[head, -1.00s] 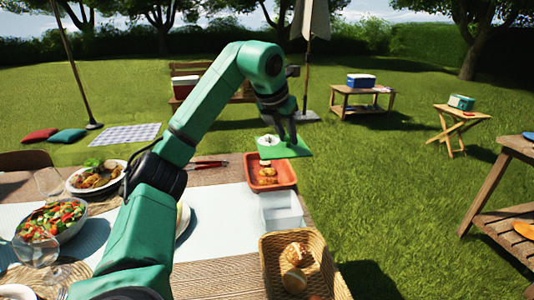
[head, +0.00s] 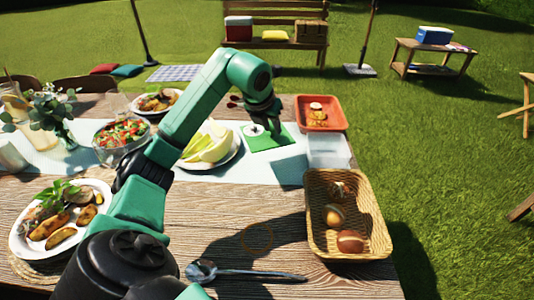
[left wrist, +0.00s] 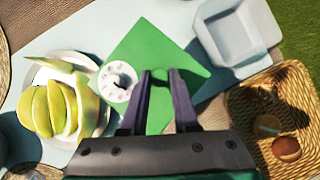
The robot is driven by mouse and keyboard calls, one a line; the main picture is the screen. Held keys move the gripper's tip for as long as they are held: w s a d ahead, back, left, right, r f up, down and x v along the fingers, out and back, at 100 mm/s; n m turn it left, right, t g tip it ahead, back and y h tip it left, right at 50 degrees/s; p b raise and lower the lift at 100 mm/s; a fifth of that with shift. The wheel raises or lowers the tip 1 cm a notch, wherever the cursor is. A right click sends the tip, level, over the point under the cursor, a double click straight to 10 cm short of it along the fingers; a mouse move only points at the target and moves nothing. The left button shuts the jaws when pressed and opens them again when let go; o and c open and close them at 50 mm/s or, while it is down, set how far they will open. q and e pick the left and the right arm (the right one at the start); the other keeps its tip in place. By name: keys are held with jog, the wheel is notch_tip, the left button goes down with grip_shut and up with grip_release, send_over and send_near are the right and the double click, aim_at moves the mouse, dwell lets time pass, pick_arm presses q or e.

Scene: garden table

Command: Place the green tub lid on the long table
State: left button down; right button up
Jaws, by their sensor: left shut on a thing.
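The green tub lid (head: 268,139) is a flat green square with a white round dial or knob. It also shows in the left wrist view (left wrist: 150,55), partly behind the fingers. My left gripper (head: 274,130) is shut on it; in the left wrist view the dark fingers (left wrist: 162,92) reach over the lid beside the white round piece. The lid is over the pale runner of the long table (head: 200,260), with a shadow to its lower right, so it seems to hang a little above the surface. My right gripper is not in view.
A plate of melon slices (head: 212,147) is just left of the lid. A pale empty tub (head: 328,150), an orange tray (head: 320,125) and a bread basket (head: 318,232) line the right edge. A spoon (head: 245,273) lies in front. Bare wood is free at centre front.

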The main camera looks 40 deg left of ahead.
aim_at(266, 144)
pick_arm(q)
notch_tip(266, 144, down, 10)
jog(key=shift+f+b, duration=0.1)
jog(key=shift+b, duration=0.3)
jog(key=c, duration=0.7)
grip_release()
jog(key=shift+r, duration=0.35)
jog(key=v, duration=1.2)
jog(key=shift+s+f, duration=0.1)
